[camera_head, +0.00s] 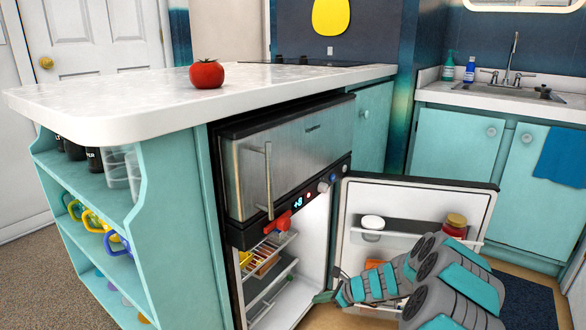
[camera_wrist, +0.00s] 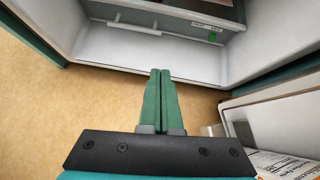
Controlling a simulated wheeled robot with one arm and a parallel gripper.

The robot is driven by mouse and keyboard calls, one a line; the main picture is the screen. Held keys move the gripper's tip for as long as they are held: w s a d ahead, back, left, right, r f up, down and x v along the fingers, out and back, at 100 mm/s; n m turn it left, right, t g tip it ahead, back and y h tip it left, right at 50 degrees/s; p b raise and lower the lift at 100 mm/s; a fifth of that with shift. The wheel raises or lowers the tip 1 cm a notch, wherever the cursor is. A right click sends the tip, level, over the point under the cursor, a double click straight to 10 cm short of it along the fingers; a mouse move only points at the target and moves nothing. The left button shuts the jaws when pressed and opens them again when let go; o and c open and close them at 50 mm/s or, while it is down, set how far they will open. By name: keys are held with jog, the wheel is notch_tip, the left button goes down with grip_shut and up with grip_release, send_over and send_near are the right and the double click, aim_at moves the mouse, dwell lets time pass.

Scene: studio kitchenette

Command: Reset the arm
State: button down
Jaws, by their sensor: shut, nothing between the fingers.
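My gripper (camera_wrist: 162,82) is shut and empty in the wrist view, its two green fingers pressed together. It points at the lower part of the open fridge (camera_wrist: 200,68), above the tan floor. In the head view my arm reaches in from the lower right, in front of the open fridge door (camera_head: 358,215). The fingertips (camera_head: 322,297) are low, near the fridge opening's lower right side. The arm hides part of the door.
The fridge (camera_head: 243,180) sits under a white counter (camera_head: 150,105) with a tomato (camera_head: 206,74) on it. Its door shelves hold a red jar (camera_head: 455,226) and a white-lidded container (camera_head: 373,222). Fridge shelves (camera_head: 268,250) hold food. Open side shelves (camera_head: 105,185) hold mugs.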

jog(key=s+a+r+n+g+p, duration=0.1)
jog(key=s+a+r+n, duration=0.2)
jog(key=r, duration=0.2)
jog(key=s+a+r+n+g+y, duration=0.1)
jog(key=s+a+r+n, duration=0.15)
jog(key=r, duration=0.35)
jog(key=s+a+r+n+g+p, duration=0.1)
jog(key=s+a+r+n, duration=0.15)
jog(key=r, duration=0.25)
jog(key=s+a+r+n+g+p, duration=0.25)
jog(key=s+r+n, duration=0.35)
jog(key=s+r, duration=0.5)
jog(key=s+d+r+n+h+p, duration=0.1)
jog(key=s+d, duration=0.4)
jog(key=s, duration=0.5)
jog(key=s+d+r+n+g+h+p, duration=0.1)
jog(key=s+d+n+h, duration=0.4)
jog(key=s, duration=0.6)
jog(key=s+d+r+n+h+p, duration=0.2)
jog(key=s+d+r, duration=0.3)
jog(key=s, duration=0.5)
jog(key=shift+s+d+n+h, duration=0.25)
jog(key=shift+d+n+h, duration=0.45)
jog(key=shift+d+n, duration=0.25)
